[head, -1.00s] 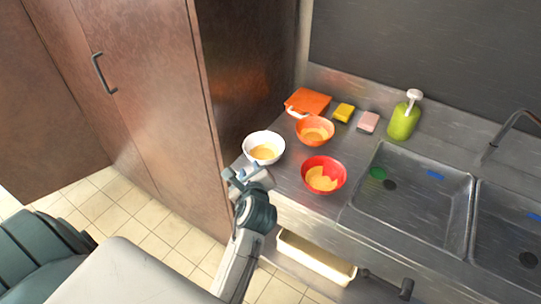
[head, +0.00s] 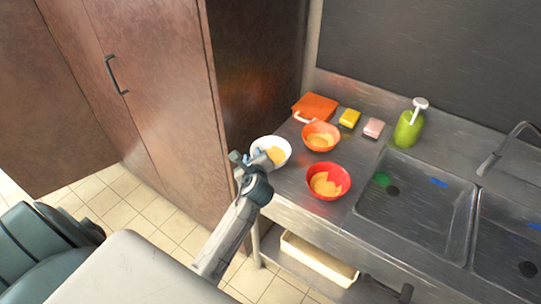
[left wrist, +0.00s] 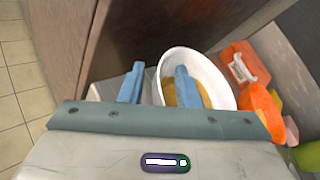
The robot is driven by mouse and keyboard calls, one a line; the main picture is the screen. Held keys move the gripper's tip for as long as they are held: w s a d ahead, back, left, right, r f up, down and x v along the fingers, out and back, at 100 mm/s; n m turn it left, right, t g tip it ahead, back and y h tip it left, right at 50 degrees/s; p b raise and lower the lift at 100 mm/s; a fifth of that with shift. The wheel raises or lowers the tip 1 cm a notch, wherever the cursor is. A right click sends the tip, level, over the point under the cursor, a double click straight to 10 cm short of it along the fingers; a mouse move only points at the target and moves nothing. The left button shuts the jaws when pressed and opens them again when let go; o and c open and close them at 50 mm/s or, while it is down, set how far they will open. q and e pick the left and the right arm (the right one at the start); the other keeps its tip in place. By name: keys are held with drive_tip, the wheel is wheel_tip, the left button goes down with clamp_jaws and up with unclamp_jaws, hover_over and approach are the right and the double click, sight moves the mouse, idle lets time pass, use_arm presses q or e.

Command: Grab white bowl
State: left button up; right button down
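The white bowl (head: 283,143) stands on the left end of the steel counter and has a yellow-orange content. My left gripper (head: 253,158) is at its near left side and hides part of it. In the left wrist view the white bowl (left wrist: 218,69) lies ahead. The left gripper (left wrist: 160,72) is open there, with one blue finger over the bowl's inside and the other outside its left rim. The rim lies between the fingers; I cannot tell whether they touch it. My right gripper is not in view.
An orange bowl (head: 315,129) and a red bowl (head: 341,171) stand nearby to the right. A brown cabinet (head: 252,70) rises close on the left.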

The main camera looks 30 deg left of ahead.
use_arm(q)
drive_tip(key=shift+d, duration=0.1)
drive_tip(key=shift+r, duration=0.1)
drive_tip(key=c, duration=0.3)
clamp_jaws()
